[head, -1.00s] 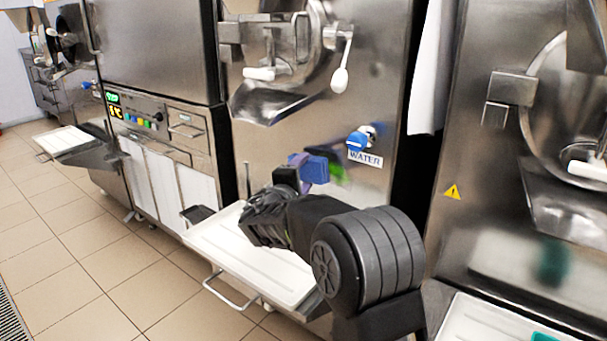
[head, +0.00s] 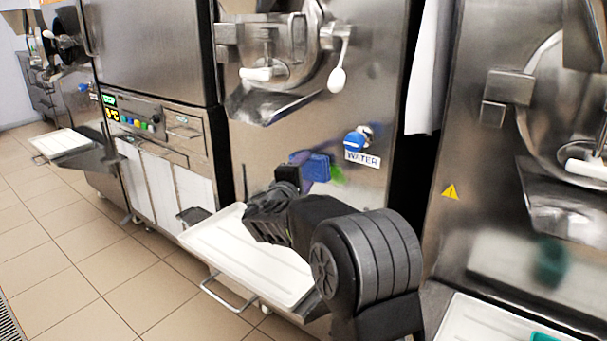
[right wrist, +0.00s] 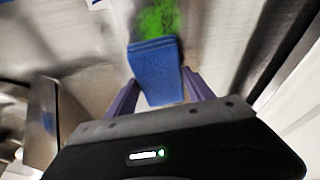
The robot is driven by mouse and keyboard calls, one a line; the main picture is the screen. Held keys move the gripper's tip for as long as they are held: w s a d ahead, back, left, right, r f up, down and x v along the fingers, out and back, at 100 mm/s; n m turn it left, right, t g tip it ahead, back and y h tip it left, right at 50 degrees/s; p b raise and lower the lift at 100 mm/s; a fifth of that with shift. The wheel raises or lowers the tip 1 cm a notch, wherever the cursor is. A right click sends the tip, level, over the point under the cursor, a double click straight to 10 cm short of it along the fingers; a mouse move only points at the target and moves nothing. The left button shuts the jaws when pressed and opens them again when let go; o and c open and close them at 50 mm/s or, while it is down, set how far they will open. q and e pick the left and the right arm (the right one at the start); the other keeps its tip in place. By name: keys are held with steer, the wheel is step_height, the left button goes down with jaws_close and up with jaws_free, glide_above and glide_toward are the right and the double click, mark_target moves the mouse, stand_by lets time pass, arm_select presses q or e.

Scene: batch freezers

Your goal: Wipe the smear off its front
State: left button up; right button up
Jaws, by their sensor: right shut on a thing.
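My right gripper (head: 293,170) is shut on a blue sponge or cloth (head: 317,168) and holds it at the steel front of the middle freezer (head: 300,120). A green smear (head: 337,174) shows on that front just right of the blue pad, below the WATER label. In the right wrist view the blue pad (right wrist: 157,73) sits between the purple fingers (right wrist: 160,92), and the green smear (right wrist: 158,18) lies just beyond its far edge. The pad may cover part of the smear. I cannot tell for sure whether it touches the steel. My left gripper is not in view.
A blue water knob (head: 354,141) sticks out above the smear. A white tray (head: 225,240) juts out below my right arm. A spout (head: 270,105) and a white-knobbed lever (head: 337,80) hang higher up. Another freezer (head: 460,140) stands at the right.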

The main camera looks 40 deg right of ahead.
mark_target(327, 175)
steer(key=shift+d, duration=0.1)
steer(key=shift+s+d+f+b, duration=0.15)
steer(key=shift+s+b, duration=0.6)
steer(key=shift+s+d+b, duration=0.2)
steer(key=shift+s+b, duration=0.25)
steer(key=shift+s, duration=0.5)
steer(key=shift+s, duration=0.1)
steer(key=shift+s+d+b, duration=0.25)
steer(key=shift+s+b, duration=0.15)
steer(key=shift+s, duration=0.05)
steer(key=shift+s+d+b, duration=0.2)
steer(key=shift+s+b, duration=0.2)
steer(key=shift+s, duration=0.05)
steer(key=shift+s+d+b, duration=0.25)
steer(key=shift+s+b, duration=0.05)
steer(key=shift+s, duration=0.45)
